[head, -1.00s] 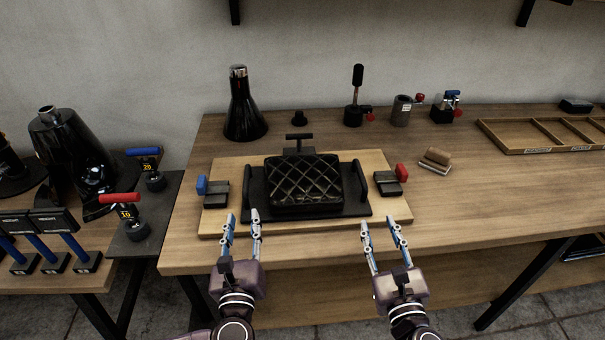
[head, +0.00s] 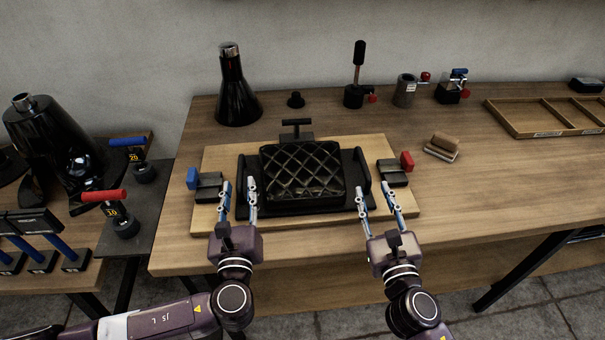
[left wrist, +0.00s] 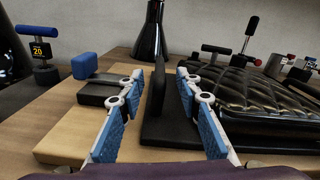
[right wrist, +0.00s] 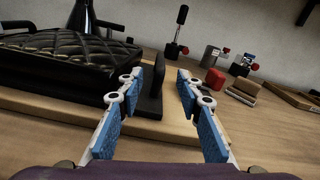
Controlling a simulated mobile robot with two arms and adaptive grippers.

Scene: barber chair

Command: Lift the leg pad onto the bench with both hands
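The leg pad (head: 302,172) is black and quilted. It sits on a black base (head: 310,208) with an upright handle at each side, on a light wooden board (head: 208,160) on the bench (head: 500,180). My left gripper (head: 238,184) is open at the left handle; in the left wrist view the handle (left wrist: 158,92) stands upright between its spread fingers. My right gripper (head: 374,190) is open at the right handle; in the right wrist view this handle (right wrist: 150,88) stands between the spread fingers. Neither gripper is closed on a handle.
Clamps with blue (head: 191,178) and red (head: 407,161) ends flank the pad, and a black T-handle clamp (head: 297,128) stands behind it. A black cone (head: 236,92) stands at the back left. A wooden tray (head: 510,125) lies right. Bench front right is clear.

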